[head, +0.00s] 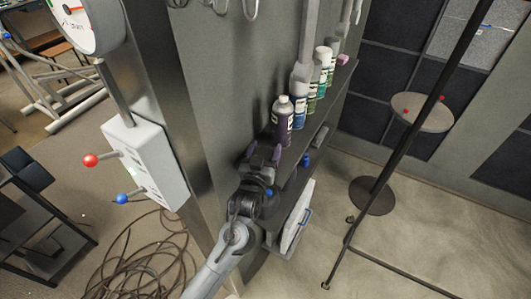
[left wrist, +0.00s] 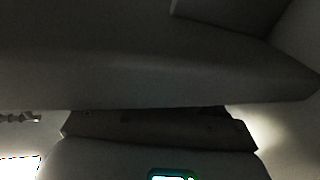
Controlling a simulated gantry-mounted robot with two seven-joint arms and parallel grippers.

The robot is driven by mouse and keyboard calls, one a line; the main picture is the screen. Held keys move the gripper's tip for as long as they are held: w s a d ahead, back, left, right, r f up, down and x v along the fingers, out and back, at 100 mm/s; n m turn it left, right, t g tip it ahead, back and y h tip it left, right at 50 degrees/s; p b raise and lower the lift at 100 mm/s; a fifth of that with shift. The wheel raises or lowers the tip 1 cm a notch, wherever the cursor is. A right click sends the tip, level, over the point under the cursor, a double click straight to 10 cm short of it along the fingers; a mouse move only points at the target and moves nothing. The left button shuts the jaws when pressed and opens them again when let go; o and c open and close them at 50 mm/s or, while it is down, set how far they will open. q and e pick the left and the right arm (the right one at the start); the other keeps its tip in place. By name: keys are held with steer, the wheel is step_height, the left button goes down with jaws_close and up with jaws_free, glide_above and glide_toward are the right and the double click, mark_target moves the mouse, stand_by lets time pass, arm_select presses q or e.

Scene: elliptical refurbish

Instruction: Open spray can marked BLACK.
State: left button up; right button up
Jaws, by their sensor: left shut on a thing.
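My left gripper (head: 262,154) is at the near end of the upper shelf, just below and left of a dark spray can (head: 281,124) with a grey top. The can stands upright, and I cannot read its label well enough to confirm the word BLACK. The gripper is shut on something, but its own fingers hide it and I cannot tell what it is. The left wrist view is very dark and filled by a close grey surface. My right gripper is not in view.
Several other cans, including a blue one (head: 298,110) and a green one (head: 324,68), stand behind along the shelf. A small blue object (head: 306,160) is on the lower shelf. A grey control box (head: 145,160) with red and blue knobs is at left.

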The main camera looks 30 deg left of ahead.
arm_select(q)
steer(key=shift+f, duration=0.1)
steer(key=o, duration=1.2)
steer(key=shift+c, duration=0.2)
